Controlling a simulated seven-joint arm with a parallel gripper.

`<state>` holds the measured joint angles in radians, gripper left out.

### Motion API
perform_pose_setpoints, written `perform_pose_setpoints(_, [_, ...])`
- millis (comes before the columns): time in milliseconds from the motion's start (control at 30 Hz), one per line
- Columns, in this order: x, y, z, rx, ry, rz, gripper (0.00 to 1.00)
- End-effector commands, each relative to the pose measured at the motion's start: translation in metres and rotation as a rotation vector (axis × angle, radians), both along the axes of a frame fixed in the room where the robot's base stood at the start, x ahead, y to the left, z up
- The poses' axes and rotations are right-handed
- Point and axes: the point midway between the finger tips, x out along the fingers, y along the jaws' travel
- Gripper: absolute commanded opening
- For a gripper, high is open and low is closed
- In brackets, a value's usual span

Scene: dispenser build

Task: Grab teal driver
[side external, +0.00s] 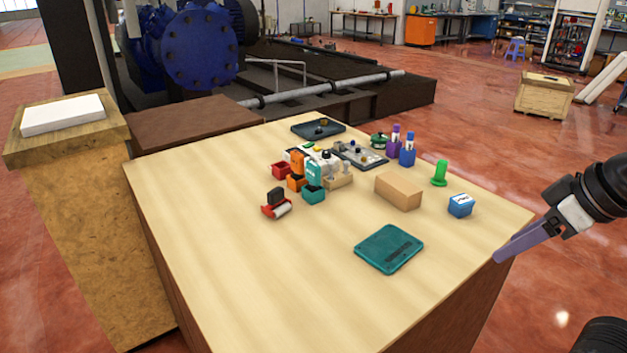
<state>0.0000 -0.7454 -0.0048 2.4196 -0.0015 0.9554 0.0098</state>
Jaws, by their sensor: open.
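A teal upright piece (314,173), which looks like the teal driver, stands in the cluster at the middle back of the table, behind a small teal bin (314,195). It is small in this view, and its lower part is partly hidden. My gripper (506,252) is at the right edge of the table, far from the teal piece. Its purple finger points down and left. It is open, and nothing shows held in it.
An orange upright piece (297,161) stands close left of the teal one. A tan box (398,191), a green piece (440,172) and a blue box (460,205) lie to the right. A teal flat pad (375,255) lies in front. The table's left front is clear.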

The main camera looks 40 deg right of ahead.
Motion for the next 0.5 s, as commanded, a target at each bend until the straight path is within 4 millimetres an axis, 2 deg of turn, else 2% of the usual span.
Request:
perform_pose_setpoints(33, [0.011,0.0,0.02,0.0,-0.023,-0.002,0.59])
perform_pose_setpoints(100, [0.029,0.0,0.046,0.001,-0.04,-0.004,0.59])
perform_pose_setpoints(167, [0.047,0.0,0.07,0.001,-0.05,-0.005,0.59])
perform_pose_setpoints(300, [0.098,0.001,0.117,0.003,-0.062,-0.007,0.59])
perform_pose_setpoints(400, [0.137,0.002,0.142,0.004,-0.064,-0.009,0.59])
perform_pose_setpoints(500, [0.176,0.003,0.159,0.004,-0.06,-0.009,0.59])
